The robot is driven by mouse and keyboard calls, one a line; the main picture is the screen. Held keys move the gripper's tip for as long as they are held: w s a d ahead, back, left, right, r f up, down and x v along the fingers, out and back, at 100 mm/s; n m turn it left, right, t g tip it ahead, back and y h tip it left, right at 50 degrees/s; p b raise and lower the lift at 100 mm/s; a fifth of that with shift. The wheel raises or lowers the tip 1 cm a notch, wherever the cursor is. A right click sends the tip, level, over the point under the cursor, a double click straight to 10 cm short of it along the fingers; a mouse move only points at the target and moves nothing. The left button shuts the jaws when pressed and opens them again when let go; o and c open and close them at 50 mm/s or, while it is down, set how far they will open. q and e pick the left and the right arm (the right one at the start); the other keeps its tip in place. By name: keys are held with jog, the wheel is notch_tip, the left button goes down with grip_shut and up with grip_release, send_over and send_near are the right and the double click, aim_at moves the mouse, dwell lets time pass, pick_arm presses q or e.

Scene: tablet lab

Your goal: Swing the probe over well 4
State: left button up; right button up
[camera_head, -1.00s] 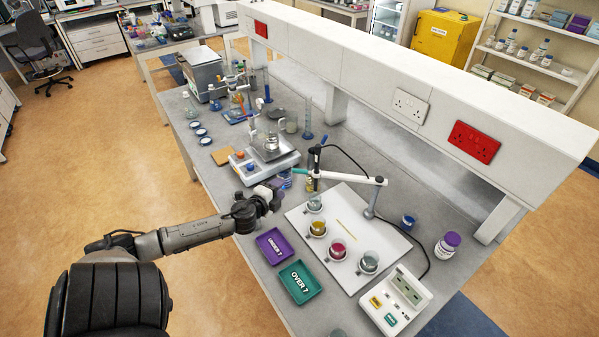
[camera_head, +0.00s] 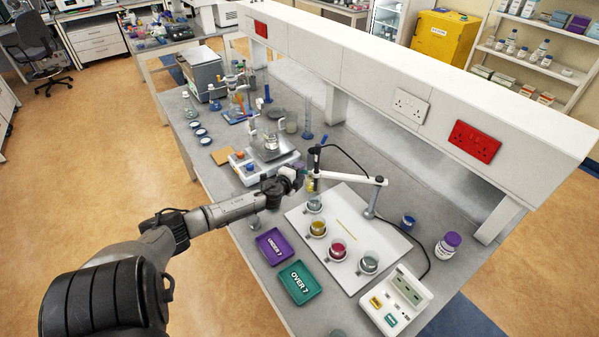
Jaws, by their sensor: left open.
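The probe (camera_head: 316,166) hangs upright at the left end of a white swing arm (camera_head: 345,179). The arm is carried by a grey post (camera_head: 370,211) on a white board (camera_head: 394,236). The probe is near the farthest of several cups on the board, a pale green one (camera_head: 314,206). A yellow cup (camera_head: 318,228), a red cup (camera_head: 338,249) and a grey-green cup (camera_head: 368,264) follow toward the front; I cannot read well numbers. My left gripper (camera_head: 297,178) is open, just left of the probe; I cannot tell whether they touch. My right gripper is not in view.
A purple tray (camera_head: 272,247) and a green "OVER 7" tray (camera_head: 299,284) lie left of the board. A meter (camera_head: 396,300) stands at the front, its cable running behind the board. A balance (camera_head: 263,160) stands beyond my gripper. A purple-capped jar (camera_head: 447,245) stands right.

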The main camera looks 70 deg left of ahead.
pick_arm(q)
jog(key=shift+c, duration=0.2)
grip_shut()
dwell(0.4)
